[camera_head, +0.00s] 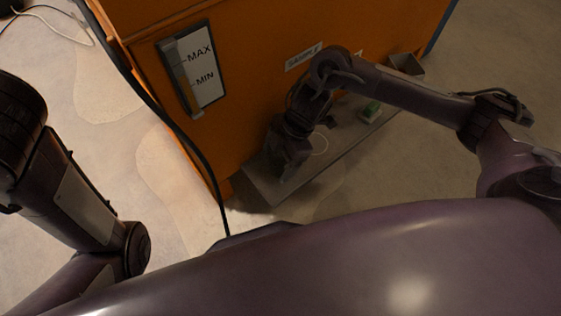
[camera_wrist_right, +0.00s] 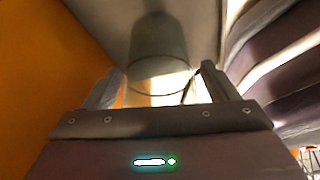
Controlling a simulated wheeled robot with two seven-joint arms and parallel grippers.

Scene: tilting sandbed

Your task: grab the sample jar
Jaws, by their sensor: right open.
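The sample jar (camera_wrist_right: 158,50) appears in the right wrist view as a see-through grey cylinder with a round rim. It stands ahead of my right gripper (camera_wrist_right: 160,75), roughly centred between the two spread fingers. The fingers are apart, and I see no contact with the jar. In the head view my right gripper (camera_head: 284,168) points down over the grey shelf (camera_head: 262,188) of the orange machine. A thin pale curve beside it may be the jar's rim; the rest is hidden behind my arm. My left arm shows at the left, but its gripper is outside the view.
The orange machine (camera_head: 150,75) rises behind the shelf, with a MAX/MIN gauge (camera_head: 205,65). A green-topped item (camera_head: 370,112) lies on the shelf to the right, near a small grey box (camera_head: 406,64). A black cable hangs down the left side. Open floor lies to the right.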

